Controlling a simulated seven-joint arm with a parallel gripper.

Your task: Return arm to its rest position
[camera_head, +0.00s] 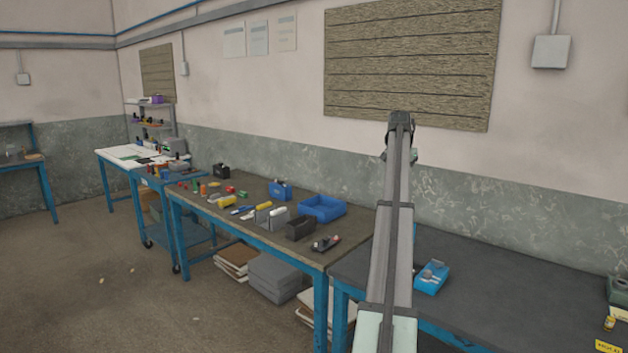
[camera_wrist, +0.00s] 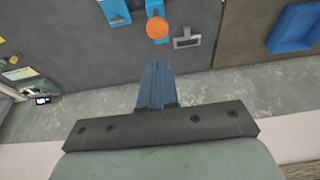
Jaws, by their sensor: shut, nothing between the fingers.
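My arm (camera_head: 391,240) rises straight up through the head view, right of its middle, with its upper end in front of the wall. The fingers do not show clearly there. In the wrist view my gripper (camera_wrist: 156,68) has its dark blue fingers together, shut and empty. They point over the dark workbench (camera_wrist: 60,35) and appear clear of everything.
The dark workbench (camera_head: 520,300) carries a small blue holder (camera_head: 432,277). The brown table (camera_head: 265,232) to its left holds a blue bin (camera_head: 322,208), a black box (camera_head: 300,228) and several small parts. An orange round thing (camera_wrist: 157,28) shows near the fingers.

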